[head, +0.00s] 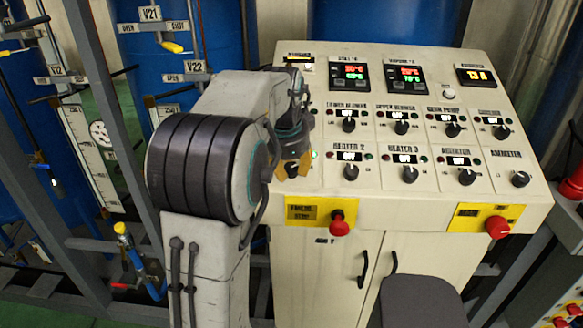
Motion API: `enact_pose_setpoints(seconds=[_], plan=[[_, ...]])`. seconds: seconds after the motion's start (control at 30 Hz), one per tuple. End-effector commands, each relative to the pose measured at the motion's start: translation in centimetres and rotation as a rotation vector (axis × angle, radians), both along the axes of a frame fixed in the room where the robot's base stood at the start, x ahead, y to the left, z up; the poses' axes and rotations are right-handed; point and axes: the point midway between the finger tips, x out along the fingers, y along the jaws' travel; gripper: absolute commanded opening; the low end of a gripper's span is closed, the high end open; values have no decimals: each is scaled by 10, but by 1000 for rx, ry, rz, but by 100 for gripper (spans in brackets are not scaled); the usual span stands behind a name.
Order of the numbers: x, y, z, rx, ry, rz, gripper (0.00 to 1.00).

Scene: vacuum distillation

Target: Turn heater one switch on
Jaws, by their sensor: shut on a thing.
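The heater one switch (291,171) is a black rotary knob at the left end of the lower row on the cream control panel (375,205). My gripper (293,170) is over this knob from above, with its yellow-orange fingers on both sides, shut on it. The label and display above the knob are hidden behind my gripper and arm. A small green light shows just right of the fingers. Which way the knob points cannot be made out.
The heater 2 knob (351,172) and heater 3 knob (410,174) stand close to the right. The lower blender knob (348,125) is above. Red buttons (339,226) and (498,227) stick out along the panel's front edge. Pipes and a metal frame (95,130) are at the left.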

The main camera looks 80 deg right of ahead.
Motion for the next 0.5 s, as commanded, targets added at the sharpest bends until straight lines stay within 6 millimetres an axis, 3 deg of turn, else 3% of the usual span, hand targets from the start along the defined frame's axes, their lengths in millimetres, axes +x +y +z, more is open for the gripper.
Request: enact_pose_setpoints(seconds=[0.3,0.5], plan=[[0,1,-2,6,-1,1,58],[0,1,-1,3,0,1,58]])
